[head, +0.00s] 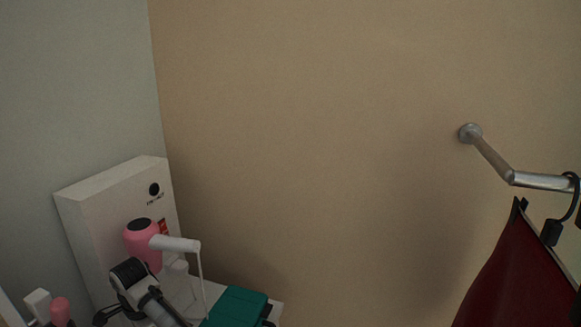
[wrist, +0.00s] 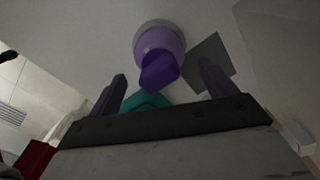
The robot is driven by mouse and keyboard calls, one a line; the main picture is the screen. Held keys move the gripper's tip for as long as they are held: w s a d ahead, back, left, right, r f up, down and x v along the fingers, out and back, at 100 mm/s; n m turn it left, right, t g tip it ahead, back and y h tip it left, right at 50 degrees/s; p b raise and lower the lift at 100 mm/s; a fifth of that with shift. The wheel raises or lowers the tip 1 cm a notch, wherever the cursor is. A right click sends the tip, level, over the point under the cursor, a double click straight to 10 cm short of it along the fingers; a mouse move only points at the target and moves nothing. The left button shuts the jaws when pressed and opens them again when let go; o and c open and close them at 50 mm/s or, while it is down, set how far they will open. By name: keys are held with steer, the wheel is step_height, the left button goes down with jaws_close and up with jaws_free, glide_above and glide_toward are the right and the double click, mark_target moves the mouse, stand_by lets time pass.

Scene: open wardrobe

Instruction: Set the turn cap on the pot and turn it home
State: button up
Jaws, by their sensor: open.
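In the wrist view, a purple rounded piece with a darker, flat wing-like tab, which looks like the turn cap (wrist: 160,72), sits ahead of my gripper (wrist: 160,88). A pale round rim (wrist: 158,25) shows behind it and may be the pot; I cannot tell whether the cap is seated on it. My gripper's two dark fingers are wide apart, one on each side below the cap, with nothing held between them. The tab lies roughly between the fingertips in the picture, apparently apart from them. I cannot make out the cap or the pot in the head view.
In the head view, a white box (head: 95,225) stands against the corner at left. A teal case (head: 237,306) lies at its right on a white surface. A metal rail (head: 492,158) and a dark red garment (head: 515,275) are at right. The middle wall area is clear.

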steer(key=shift+d+r, duration=0.1)
steer(key=shift+r, duration=3.35)
